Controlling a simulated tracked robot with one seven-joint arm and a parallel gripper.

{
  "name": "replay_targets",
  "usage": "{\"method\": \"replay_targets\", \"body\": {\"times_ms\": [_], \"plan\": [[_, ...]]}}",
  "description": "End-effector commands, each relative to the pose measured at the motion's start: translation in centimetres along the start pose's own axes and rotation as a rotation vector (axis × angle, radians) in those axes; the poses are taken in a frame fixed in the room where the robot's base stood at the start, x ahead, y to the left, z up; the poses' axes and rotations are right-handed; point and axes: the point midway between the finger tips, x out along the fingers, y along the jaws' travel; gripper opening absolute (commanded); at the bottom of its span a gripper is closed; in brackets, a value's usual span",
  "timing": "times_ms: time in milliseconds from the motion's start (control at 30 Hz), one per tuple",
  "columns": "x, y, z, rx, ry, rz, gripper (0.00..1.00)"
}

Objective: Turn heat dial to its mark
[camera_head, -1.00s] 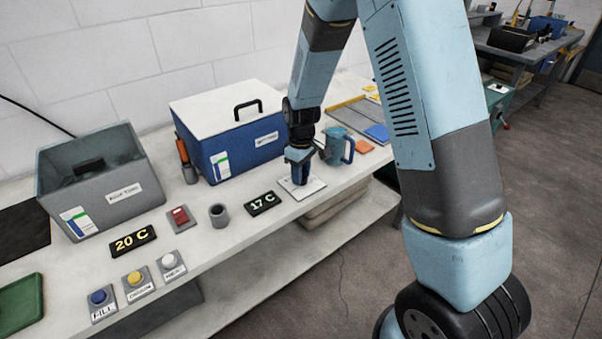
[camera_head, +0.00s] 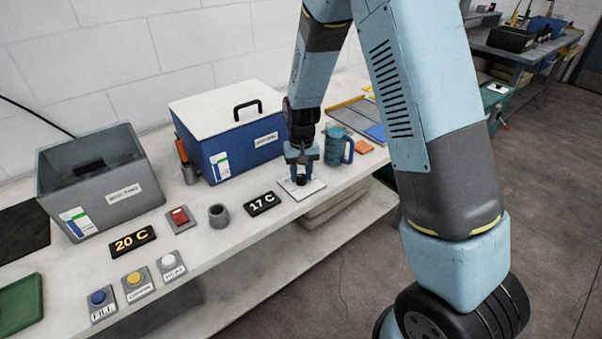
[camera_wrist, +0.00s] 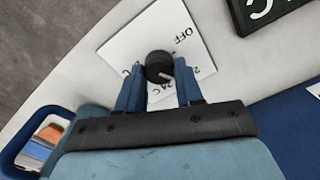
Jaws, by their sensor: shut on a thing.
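The heat dial is a round black knob (camera_wrist: 158,66) with a light pointer line, on a white plate (camera_wrist: 118,48) lettered OFF and with temperature marks, partly covered by my fingers. In the wrist view the pointer aims to the lower right, towards the plate's partly hidden lettering. My gripper (camera_wrist: 158,76) has its two blue fingers on either side of the knob and is shut on it. In the head view my gripper (camera_head: 300,178) stands over the white plate (camera_head: 316,186) and hides most of the knob. A black display (camera_head: 263,203) beside the plate reads 17 C.
A teal mug (camera_head: 337,148) stands close behind my gripper. A blue box with a white lid (camera_head: 240,150) and a grey cup (camera_head: 218,214) are to the left. An amber display (camera_head: 132,241) reads 20 C. Labelled buttons (camera_head: 134,281) line the front edge.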

Motion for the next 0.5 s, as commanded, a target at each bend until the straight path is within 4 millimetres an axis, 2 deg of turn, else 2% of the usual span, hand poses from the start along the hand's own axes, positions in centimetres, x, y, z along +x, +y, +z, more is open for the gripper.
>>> {"method": "replay_targets", "body": {"times_ms": [500], "plan": [[-0.16, 0.09, -0.29, 0.038, 0.008, 0.0, 0.06]]}}
